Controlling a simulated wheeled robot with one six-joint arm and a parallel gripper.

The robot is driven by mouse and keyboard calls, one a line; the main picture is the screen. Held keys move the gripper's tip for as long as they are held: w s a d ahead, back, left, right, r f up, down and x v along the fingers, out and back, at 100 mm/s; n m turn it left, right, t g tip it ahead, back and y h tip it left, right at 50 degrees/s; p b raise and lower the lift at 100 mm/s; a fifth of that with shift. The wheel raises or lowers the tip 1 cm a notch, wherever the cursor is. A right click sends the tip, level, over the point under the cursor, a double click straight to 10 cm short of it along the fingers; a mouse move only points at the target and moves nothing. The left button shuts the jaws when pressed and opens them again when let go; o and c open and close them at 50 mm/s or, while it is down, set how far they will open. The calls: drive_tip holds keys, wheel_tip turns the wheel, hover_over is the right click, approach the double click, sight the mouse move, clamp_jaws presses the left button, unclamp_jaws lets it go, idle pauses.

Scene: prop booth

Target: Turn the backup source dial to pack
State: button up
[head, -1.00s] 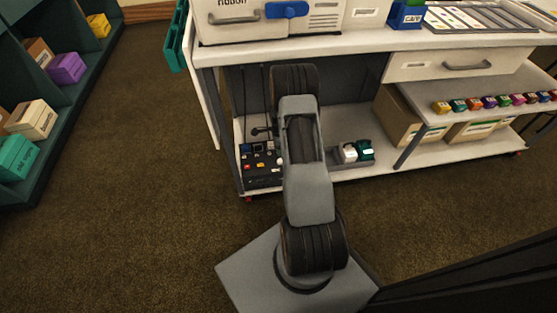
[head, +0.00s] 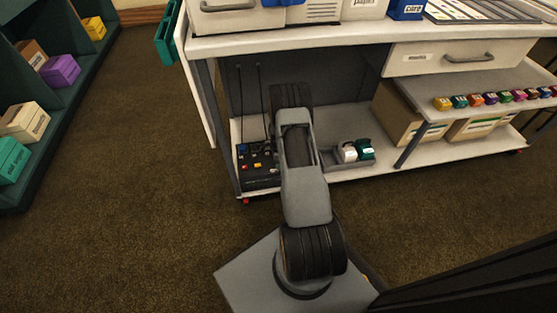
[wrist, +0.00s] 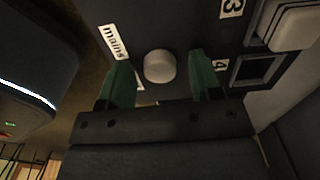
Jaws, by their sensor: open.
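The dial (wrist: 159,66) is a pale round knob on a dark panel in the wrist view. A white "mains" label (wrist: 113,42) sits to its upper left; part of another pale label below it is covered by the left finger. My gripper (wrist: 160,59) is open, its two green fingers on either side of the knob with gaps visible. Whether the fingertips reach down around it I cannot tell. In the head view the black panel (head: 262,183) lies on the cart's lower shelf, partly hidden by my arm, which also hides my gripper.
A grey tray (head: 350,164) with small blocks is right of my arm. The cart's worktop (head: 330,42) overhangs the shelf.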

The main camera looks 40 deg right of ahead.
drive_tip(key=shift+c, duration=0.2)
drive_tip(key=c, duration=0.9)
drive_tip(key=n, duration=1.3)
drive_tip(key=shift+n+b, duration=0.3)
drive_tip(key=shift+n, duration=2.1)
